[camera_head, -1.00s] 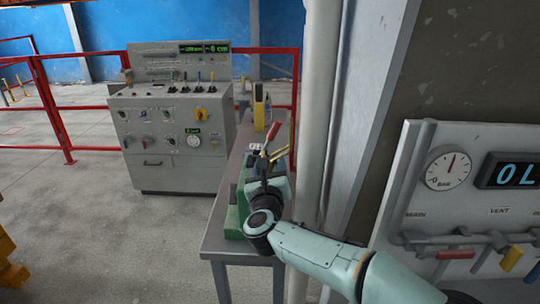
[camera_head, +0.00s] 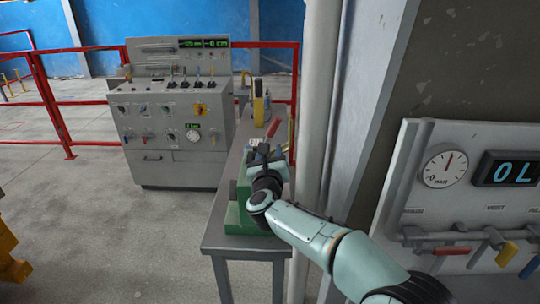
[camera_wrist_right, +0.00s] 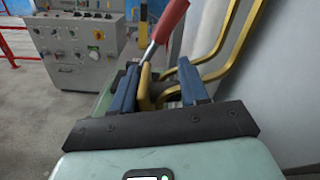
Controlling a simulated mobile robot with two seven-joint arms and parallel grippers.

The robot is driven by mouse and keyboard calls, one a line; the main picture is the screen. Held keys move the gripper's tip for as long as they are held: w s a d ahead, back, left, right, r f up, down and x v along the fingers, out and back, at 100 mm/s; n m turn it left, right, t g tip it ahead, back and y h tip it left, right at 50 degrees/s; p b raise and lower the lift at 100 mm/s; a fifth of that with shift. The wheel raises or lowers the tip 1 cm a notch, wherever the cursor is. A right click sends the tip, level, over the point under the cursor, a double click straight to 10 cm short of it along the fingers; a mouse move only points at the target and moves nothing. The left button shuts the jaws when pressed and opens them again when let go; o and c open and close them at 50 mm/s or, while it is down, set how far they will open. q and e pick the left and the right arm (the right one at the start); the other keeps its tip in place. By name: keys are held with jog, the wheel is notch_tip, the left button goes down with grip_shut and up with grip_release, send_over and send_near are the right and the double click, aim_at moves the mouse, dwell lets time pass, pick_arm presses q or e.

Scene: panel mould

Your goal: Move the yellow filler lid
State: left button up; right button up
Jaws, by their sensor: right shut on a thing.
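My right gripper (camera_head: 264,150) is over the grey workbench, at the upper end of a green machine. In the right wrist view my two blue fingers (camera_wrist_right: 157,82) are shut on a small yellow piece, which I take to be the yellow filler lid (camera_wrist_right: 145,80); only part of it shows between them. In the head view the fingers and wrist hide it. A red-handled lever (camera_wrist_right: 168,22) rises just beyond the fingertips, and its red grip also shows in the head view (camera_head: 272,127). My left gripper is not in view.
Brass pipes (camera_wrist_right: 238,45) curve close on the right of my fingers. A yellow device (camera_head: 258,103) stands at the bench's (camera_head: 222,236) far end. A white pillar (camera_head: 316,120) and valve panel (camera_head: 470,200) bound the right.

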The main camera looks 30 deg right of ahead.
jog(key=shift+w+a+f+n, duration=0.1)
jog(key=shift+w+a+n, duration=0.15)
jog(key=shift+n, duration=0.45)
jog(key=shift+w+a+n, duration=0.1)
jog(key=shift+a+n, duration=0.2)
jog(key=shift+n, duration=0.4)
jog(key=shift+a+n, duration=0.15)
jog(key=shift+n, duration=0.15)
jog(key=shift+w+a+f+n, duration=0.1)
jog(key=shift+w+a+n, duration=0.15)
jog(key=shift+n, duration=0.35)
jog(key=shift+w+a+f+n+p, duration=0.15)
jog(key=shift+a+n+p, duration=0.05)
jog(key=shift+n, duration=0.4)
jog(key=shift+w+a+f+n+p, duration=0.1)
jog(key=shift+a+f+n+p, duration=0.1)
jog(key=shift+n, duration=0.4)
dwell(0.7)
jog(key=o, duration=0.8)
jog(key=shift+o, duration=0.2)
jog(key=shift+r, duration=0.1)
jog(key=shift+s+a, duration=0.1)
jog(key=shift+s, duration=0.05)
jog(key=b+v, duration=0.2)
jog(key=v, duration=1.1)
jog(key=shift+b, duration=0.4)
